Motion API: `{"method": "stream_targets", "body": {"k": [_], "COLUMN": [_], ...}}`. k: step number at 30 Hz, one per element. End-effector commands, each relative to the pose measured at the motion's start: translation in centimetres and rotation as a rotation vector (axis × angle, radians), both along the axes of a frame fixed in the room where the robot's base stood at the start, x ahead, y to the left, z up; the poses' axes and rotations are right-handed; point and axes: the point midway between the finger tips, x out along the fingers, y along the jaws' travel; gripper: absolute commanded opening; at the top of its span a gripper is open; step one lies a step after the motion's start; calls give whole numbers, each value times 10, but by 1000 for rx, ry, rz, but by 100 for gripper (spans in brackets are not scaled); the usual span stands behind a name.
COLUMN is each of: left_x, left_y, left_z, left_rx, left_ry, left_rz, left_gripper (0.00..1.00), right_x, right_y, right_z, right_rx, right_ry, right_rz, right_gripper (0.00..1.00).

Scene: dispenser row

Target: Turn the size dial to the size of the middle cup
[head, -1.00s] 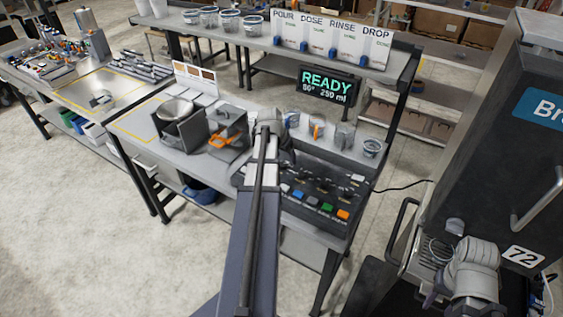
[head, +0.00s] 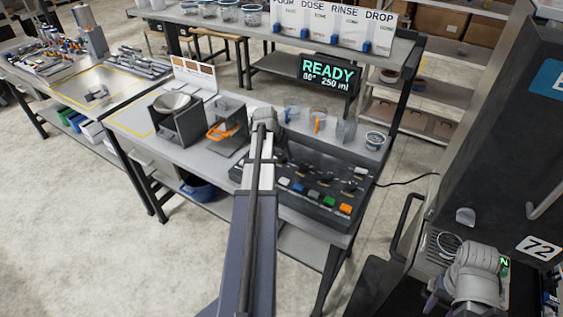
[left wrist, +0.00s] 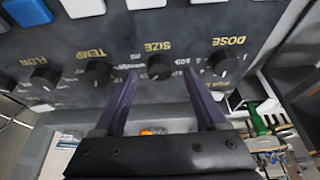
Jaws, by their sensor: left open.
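The control panel (head: 310,180) stands on the bench with a row of dials above coloured buttons. In the left wrist view, upside down, the black SIZE dial (left wrist: 160,68) lies between the two purple fingers of my open left gripper (left wrist: 161,74), apart from both. In the head view my left gripper (head: 265,120) is by the panel's far left, its fingers hidden by the arm. Behind the panel stands a row of clear cups: a cup (head: 291,112), an orange-marked cup (head: 317,120), another clear cup (head: 346,130). My right gripper (head: 457,302) is low at right, its opening unclear.
The display (head: 329,75) reads READY, 80°, 250 ml. A patterned tub (head: 375,141) ends the cup row. The TEMP dial (left wrist: 97,74) and DOSE dial (left wrist: 222,65) flank the SIZE dial. A dark machine (head: 490,130) stands at right.

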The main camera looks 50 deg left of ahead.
Motion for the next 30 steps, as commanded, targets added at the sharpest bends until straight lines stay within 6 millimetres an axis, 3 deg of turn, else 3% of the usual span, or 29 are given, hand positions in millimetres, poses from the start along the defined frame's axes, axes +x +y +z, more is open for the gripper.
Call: {"method": "stream_targets", "body": {"k": [1, 3, 13, 30], "left_x": [3, 5, 7, 6], "left_y": [1, 2, 1, 1], "left_z": [-11, -15, -15, -15], "left_rx": [0, 0, 0, 0], "left_ry": [0, 0, 0, 0], "left_rz": [0, 0, 0, 0], "left_gripper": [74, 74, 74, 11], "right_x": [0, 0, 0, 0], "right_y": [0, 0, 0, 0], "right_z": [-11, -15, -15, -15], "right_rx": [0, 0, 0, 0], "right_ry": [0, 0, 0, 0], "right_rz": [0, 0, 0, 0], "right_gripper": [50, 50, 50, 50]}}
